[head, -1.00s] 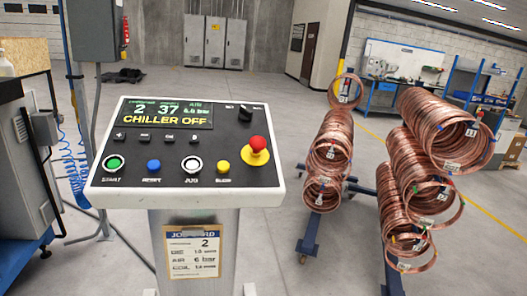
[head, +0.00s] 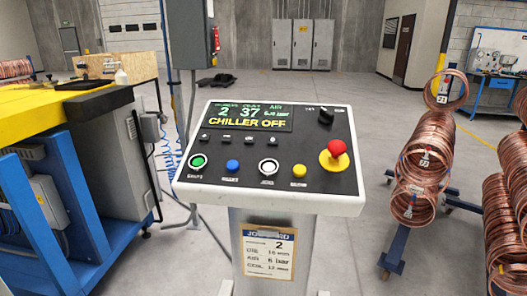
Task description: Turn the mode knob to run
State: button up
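The black mode knob (head: 326,116) sits at the upper right of the control panel (head: 182,185), above the red mushroom button (head: 336,148) on its yellow disc. Small labels flank the knob, too small to read, so I cannot tell which mode it points to. The panel's display (head: 248,117) reads "CHILLER OFF" in yellow, with 2, 37 and an air pressure above. Green, blue, white and yellow buttons line the lower edge. My gripper does not show in the head view.
A blue-framed machine with a yellow top (head: 60,118) stands close on the left. Copper coils (head: 425,155) hang on a blue wheeled rack at the right. A job card (head: 267,253) is on the panel's pedestal. The floor behind the panel is mostly clear.

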aim_at(325, 117)
jog(key=z, duration=0.35)
jog(key=i, duration=1.65)
jog(key=u, duration=0.05)
